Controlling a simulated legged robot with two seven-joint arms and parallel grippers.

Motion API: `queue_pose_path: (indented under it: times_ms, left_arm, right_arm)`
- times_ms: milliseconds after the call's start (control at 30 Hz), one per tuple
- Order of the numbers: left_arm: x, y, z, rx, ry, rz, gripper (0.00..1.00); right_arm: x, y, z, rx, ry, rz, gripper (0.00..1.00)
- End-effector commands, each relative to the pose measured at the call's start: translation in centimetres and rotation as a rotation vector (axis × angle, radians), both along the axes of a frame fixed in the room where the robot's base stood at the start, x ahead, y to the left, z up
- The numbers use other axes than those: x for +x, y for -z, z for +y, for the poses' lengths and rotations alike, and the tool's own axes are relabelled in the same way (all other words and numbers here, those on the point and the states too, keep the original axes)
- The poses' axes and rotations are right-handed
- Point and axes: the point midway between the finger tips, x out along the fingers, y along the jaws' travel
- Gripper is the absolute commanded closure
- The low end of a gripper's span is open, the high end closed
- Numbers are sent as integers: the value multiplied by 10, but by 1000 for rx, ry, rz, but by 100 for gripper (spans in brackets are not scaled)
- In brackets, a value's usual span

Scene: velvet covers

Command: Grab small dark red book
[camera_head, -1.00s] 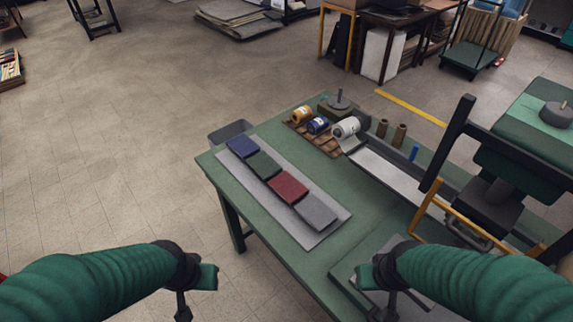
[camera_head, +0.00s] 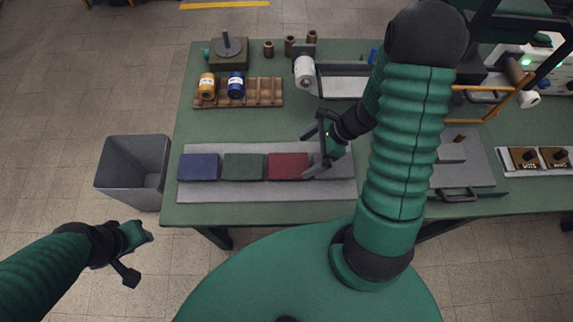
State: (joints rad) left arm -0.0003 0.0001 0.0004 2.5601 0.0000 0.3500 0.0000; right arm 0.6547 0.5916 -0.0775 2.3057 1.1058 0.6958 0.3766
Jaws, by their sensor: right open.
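The small dark red book (camera_head: 287,166) lies flat on a grey mat (camera_head: 230,192) on the green table, third in a row of books. My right gripper (camera_head: 308,156) is open, its two fingers apart near the red book's right end. I cannot tell whether it touches the book. The arm and gripper partly hide the grey book to the right of the red one. My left gripper (camera_head: 138,258) is off the table at the lower left, with its fingers apart and empty.
A dark green book (camera_head: 244,167) and a blue book (camera_head: 198,167) lie left of the red one. A grey bin (camera_head: 133,172) stands left of the table. A wooden rack (camera_head: 265,92) with thread spools is behind. Bare tabletop (camera_head: 215,120) lies between rack and mat.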

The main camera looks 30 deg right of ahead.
Motion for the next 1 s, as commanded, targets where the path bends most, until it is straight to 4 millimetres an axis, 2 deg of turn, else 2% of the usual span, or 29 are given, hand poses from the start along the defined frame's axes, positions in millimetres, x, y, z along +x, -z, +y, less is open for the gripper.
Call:
queue_pose_path:
  times_ms: [33, 267, 433, 700, 767, 1000]
  left_arm:
    - [0, 4, 0, 0, 0, 0, 64]
    - [0, 5, 0, 0, -1, 0, 64]
    - [0, 8, 0, 0, 0, 0, 64]
    - [0, 8, 0, 0, -1, 0, 64]
    - [0, 8, 0, 0, -1, 0, 64]
    - [0, 8, 0, 0, -1, 0, 64]
  right_arm:
    - [2, 10, 5, 1, -2, 2, 0]
    - [11, 31, 17, 2, -3, 0, 0]
    - [23, 57, 35, -2, -3, 3, 0]
    - [25, 60, 43, -9, -4, 0, 0]
    - [25, 60, 42, -9, -4, -1, 5]
    - [26, 61, 39, -7, -3, 1, 37]
